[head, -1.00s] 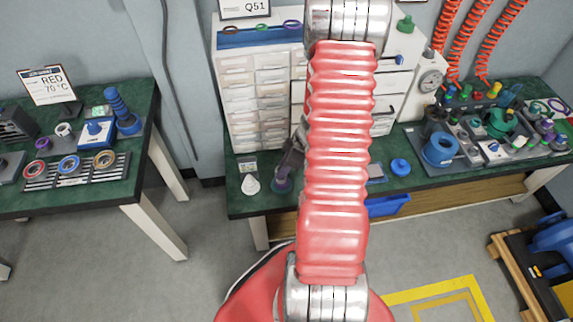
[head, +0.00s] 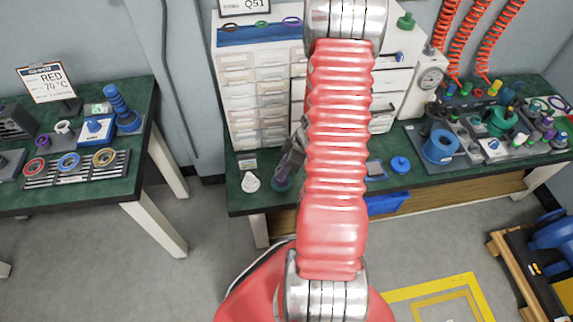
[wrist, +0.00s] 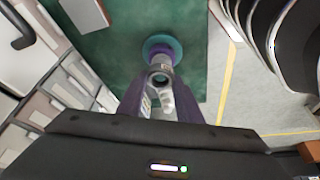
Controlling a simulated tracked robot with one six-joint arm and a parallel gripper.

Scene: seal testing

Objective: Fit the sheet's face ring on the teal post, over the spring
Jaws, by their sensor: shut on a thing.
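My gripper (wrist: 160,62) points down over a teal round base (wrist: 174,44) on the green bench in the wrist view. The teal base also shows beside my gripper (head: 285,172) in the head view. The spring is not distinguishable. The sheet (head: 46,83) on the left table reads RED, 70 °C.
A white cone (head: 250,182) stands left of the teal base. A drawer cabinet (head: 257,105) rises behind it. A blue knobbed part (head: 400,164) and a grey tray of fittings (head: 468,160) are further right. The bench edge drops to the floor in front.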

